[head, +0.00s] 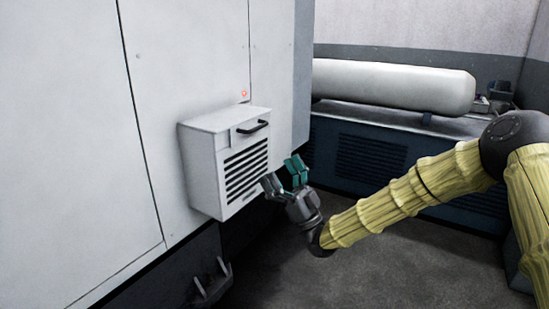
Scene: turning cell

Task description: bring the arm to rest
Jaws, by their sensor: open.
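My arm, in a yellow ribbed sleeve, reaches in from the right edge of the head view and bends at a dark joint. At its end my gripper (283,174) is open and empty, with its teal-padded fingers pointing up and to the left. It is just in front of and to the right of a white louvred box (204,162) on the machine's side. In the picture the left finger overlaps the box's lower right edge; I cannot tell whether they touch.
The white machine cabinet (75,130) fills the left. The box has a black handle (252,127); a red light (244,93) glows above. A white cylindrical tank (390,86) lies on a dark blue vented unit (370,155) behind my arm. Grey floor (370,275) is clear below.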

